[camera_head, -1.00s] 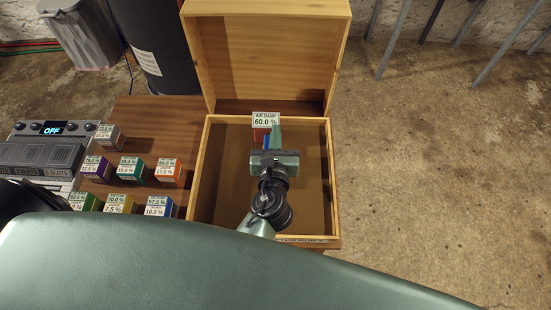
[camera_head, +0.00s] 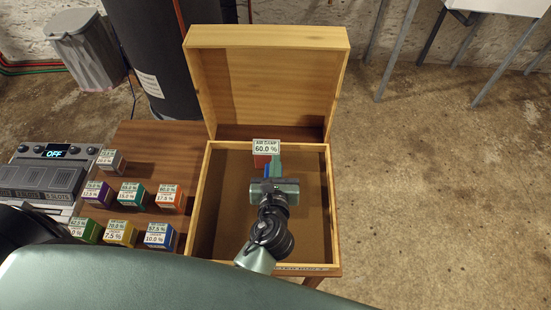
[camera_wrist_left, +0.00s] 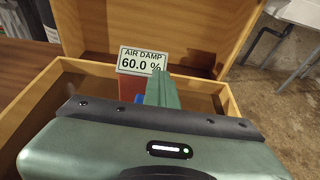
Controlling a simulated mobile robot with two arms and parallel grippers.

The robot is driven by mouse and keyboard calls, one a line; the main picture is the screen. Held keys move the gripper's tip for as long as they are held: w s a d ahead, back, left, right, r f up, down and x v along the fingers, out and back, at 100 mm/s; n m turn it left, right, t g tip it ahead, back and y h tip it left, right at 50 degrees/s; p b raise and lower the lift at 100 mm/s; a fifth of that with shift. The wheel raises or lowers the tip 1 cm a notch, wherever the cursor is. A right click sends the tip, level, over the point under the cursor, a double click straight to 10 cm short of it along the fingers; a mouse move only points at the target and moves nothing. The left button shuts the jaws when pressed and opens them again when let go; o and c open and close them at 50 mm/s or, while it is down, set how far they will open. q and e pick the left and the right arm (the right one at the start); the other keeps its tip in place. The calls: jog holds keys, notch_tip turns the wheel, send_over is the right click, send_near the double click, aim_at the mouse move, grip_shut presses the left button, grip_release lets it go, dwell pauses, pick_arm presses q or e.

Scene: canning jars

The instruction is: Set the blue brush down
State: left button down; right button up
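No brush can be made out for certain. My left gripper (camera_head: 276,160) reaches over the open wooden box (camera_head: 334,215), pointing toward its back. In the left wrist view its green fingers (camera_wrist_left: 164,88) stand close together in the middle, with no gap seen. A small blue piece (camera_head: 267,171) shows just left of the fingers, partly hidden by the gripper; it also shows in the left wrist view (camera_wrist_left: 138,99). I cannot tell if it touches them. Behind it is a red block (camera_head: 261,161) under an "AIR DAMP 60.0 %" label (camera_head: 266,146). My right gripper is not in view.
The box lid (camera_head: 268,88) stands open at the back. Several coloured, labelled blocks, such as an orange one (camera_head: 170,201), stand on the brown table (camera_head: 152,135) left of the box. A grey device reading "OFF" (camera_head: 57,152) is far left. Bare box floor surrounds the gripper.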

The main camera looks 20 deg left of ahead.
pick_arm(q)
notch_tip(320, 180, up, 16)
jog(key=p, duration=0.4)
jog(key=shift+r+p, duration=0.25)
jog(key=shift+p, duration=0.1)
jog(key=c, duration=2.1)
grip_release()
jog(key=o, duration=1.7)
jog(key=shift+c, duration=0.2)
